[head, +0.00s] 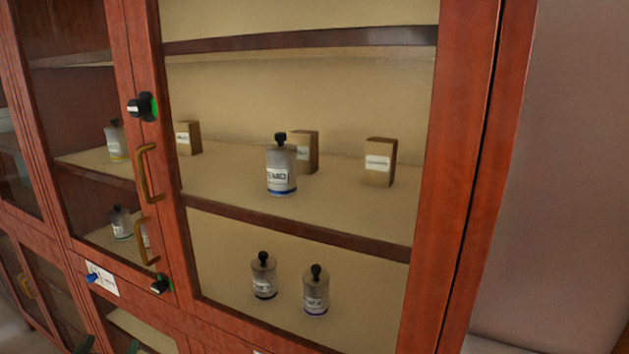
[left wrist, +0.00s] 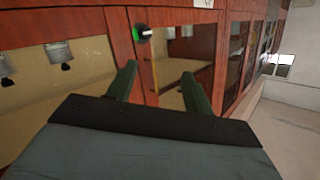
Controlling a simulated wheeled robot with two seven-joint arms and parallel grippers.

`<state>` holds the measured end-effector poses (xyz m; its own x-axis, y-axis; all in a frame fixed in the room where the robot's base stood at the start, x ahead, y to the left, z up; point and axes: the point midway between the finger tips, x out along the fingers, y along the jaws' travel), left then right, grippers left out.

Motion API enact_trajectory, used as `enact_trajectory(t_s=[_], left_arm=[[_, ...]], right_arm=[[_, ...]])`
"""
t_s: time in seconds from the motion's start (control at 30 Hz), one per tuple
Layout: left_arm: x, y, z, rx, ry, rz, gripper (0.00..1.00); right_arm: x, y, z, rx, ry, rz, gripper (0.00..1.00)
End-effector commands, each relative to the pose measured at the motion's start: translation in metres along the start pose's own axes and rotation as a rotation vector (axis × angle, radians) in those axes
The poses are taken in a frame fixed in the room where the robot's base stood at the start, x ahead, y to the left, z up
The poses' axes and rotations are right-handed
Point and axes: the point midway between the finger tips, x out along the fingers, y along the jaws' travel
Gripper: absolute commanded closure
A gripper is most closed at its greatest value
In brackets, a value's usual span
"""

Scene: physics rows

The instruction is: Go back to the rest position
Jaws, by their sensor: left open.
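My left gripper (left wrist: 158,88) shows in the left wrist view with its two dark green fingers spread apart and nothing between them. Past the fingers is the red-brown wooden cabinet (left wrist: 110,40), with a black and green knob (left wrist: 142,33) above them. In the head view only the tips of my left gripper (head: 109,345) show, at the bottom left edge, in front of the lower cabinet. They appear clear of the brass handles. My right gripper is in neither view.
The cabinet's glazed doors look closed, with brass handles (head: 148,174) standing out. Behind the glass, a labelled bottle (head: 281,170) and small boxes (head: 379,163) stand on the middle shelf, two bottles (head: 316,291) below. A bare wall (head: 570,150) is at the right.

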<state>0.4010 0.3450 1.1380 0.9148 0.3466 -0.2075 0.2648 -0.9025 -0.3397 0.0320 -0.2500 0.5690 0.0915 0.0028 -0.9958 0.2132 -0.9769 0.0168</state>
Motion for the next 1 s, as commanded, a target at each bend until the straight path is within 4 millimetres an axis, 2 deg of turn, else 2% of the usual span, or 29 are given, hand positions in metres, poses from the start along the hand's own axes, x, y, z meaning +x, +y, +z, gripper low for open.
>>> enact_trajectory(t_s=[0.03,0.1,0.2,0.3,0.5,0.53,0.6,0.77,0.87,1.0], left_arm=[[-0.013,0.017,0.033,-0.007,-0.133,0.05,0.49],[-0.035,0.039,0.072,-0.003,-0.304,0.124,0.49],[-0.07,0.066,0.115,0.01,-0.507,0.233,0.49],[-0.105,0.088,0.144,0.03,-0.667,0.339,0.49],[-0.18,0.122,0.182,0.073,-0.929,0.561,0.49],[-0.181,0.127,0.19,0.08,-0.946,0.574,0.49],[-0.168,0.136,0.211,0.083,-0.947,0.565,0.49],[-0.15,0.158,0.26,0.089,-0.966,0.567,0.49],[-0.141,0.173,0.298,0.094,-0.98,0.569,0.49],[-0.132,0.194,0.363,0.103,-1.003,0.574,0.49]], right_arm=[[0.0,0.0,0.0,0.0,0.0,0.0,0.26],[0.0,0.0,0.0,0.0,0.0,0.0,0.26],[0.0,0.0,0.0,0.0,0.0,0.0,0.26],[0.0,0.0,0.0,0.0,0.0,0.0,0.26],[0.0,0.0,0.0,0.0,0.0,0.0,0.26],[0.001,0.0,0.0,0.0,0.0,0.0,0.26],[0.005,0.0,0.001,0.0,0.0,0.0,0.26],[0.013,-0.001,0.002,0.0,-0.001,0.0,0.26],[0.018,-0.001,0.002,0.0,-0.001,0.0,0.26],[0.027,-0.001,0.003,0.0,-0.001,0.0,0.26]])
